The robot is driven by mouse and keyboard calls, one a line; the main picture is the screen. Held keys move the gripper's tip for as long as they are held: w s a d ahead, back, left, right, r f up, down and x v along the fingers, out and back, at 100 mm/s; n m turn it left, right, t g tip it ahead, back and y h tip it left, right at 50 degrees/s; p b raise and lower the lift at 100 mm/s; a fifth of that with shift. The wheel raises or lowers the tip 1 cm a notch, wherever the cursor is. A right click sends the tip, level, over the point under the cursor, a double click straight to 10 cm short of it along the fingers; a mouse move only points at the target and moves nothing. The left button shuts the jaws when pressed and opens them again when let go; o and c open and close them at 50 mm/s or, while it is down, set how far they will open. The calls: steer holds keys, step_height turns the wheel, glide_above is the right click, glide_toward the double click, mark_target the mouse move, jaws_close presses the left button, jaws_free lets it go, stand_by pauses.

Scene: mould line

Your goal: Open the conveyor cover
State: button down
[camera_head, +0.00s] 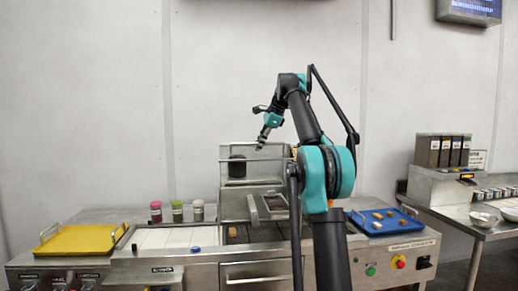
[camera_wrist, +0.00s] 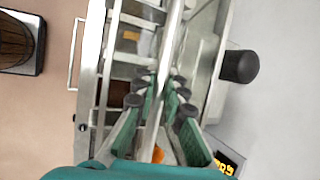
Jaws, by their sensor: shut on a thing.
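The conveyor cover (camera_head: 236,205) is a pale metal and clear panel structure at the middle of the line. Part of it stands up above the bench, with a thin horizontal bar (camera_head: 240,159) across it. My gripper (camera_head: 261,146) is at the upper part of this structure and points down. In the wrist view, my gripper (camera_wrist: 156,88) has its green-padded fingers closed around a long thin metal bar (camera_wrist: 174,30), which looks like the cover's handle. My arm hides the right side of the cover in the head view.
A yellow tray (camera_head: 48,253) lies at left, near several jars (camera_head: 177,211). A blue tray (camera_head: 354,222) with small pieces lies at right, above a control panel (camera_head: 390,264). A dark knob (camera_wrist: 239,66) sits right of the bar.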

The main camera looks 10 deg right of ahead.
stand_by(0.3)
steer(key=c, duration=1.8)
jaws_free()
steer(key=shift+c, duration=0.2)
steer(key=shift+r, duration=0.1)
steer(key=shift+v, duration=2.35)
steer(key=shift+s+d+r, duration=0.1)
steer(key=shift+s+d, duration=0.15)
steer(key=s+d, duration=0.7)
steer(key=d, duration=0.2)
steer(key=shift+s, duration=0.15)
